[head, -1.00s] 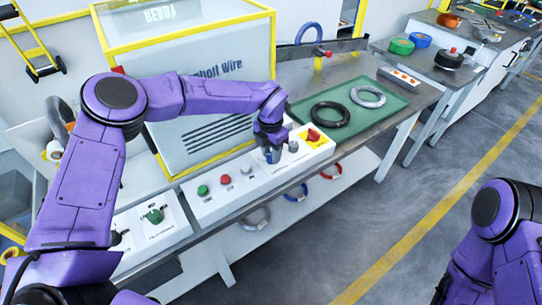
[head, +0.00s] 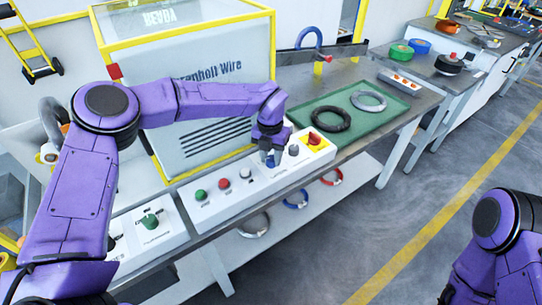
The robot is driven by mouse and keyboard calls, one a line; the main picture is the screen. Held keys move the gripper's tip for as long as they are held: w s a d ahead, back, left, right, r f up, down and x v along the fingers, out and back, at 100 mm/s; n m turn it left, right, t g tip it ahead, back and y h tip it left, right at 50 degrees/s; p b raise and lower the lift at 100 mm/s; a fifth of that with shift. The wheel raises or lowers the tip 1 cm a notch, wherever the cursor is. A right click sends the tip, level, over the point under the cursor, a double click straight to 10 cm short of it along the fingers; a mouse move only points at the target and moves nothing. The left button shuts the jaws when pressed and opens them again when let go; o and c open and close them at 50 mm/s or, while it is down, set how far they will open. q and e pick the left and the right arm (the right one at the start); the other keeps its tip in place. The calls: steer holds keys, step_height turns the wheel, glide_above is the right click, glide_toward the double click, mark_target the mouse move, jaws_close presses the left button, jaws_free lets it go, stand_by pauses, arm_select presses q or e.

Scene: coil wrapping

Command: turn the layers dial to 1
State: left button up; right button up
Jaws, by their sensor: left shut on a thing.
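A white control panel (head: 215,208) runs along the front of the wrapping machine. It carries a green button (head: 200,195), a red button (head: 224,184), small knobs and a red switch on a yellow plate (head: 313,139). My left gripper (head: 271,161) points down at the panel, shut on a dial between two grey knobs. The gripper hides most of this dial, so its pointer and setting cannot be read. The labels are too small to tell which dial is the layers dial. Only part of my right arm shows at the lower right; its gripper is out of view.
A black coil (head: 330,118) and a grey coil (head: 368,100) lie on a green mat (head: 350,126) right of the panel. The machine's yellow-edged housing (head: 215,75) stands behind the arm. Another panel with a green knob (head: 150,221) is at the lower left.

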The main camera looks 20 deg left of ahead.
mark_target(270, 158)
arm_select(q)
steer(key=o, duration=1)
steer(key=shift+o, duration=0.2)
step_height(270, 158, up, 10)
steer(key=b, duration=0.1)
steer(key=shift+a+r, duration=0.15)
steer(key=shift+r, duration=0.05)
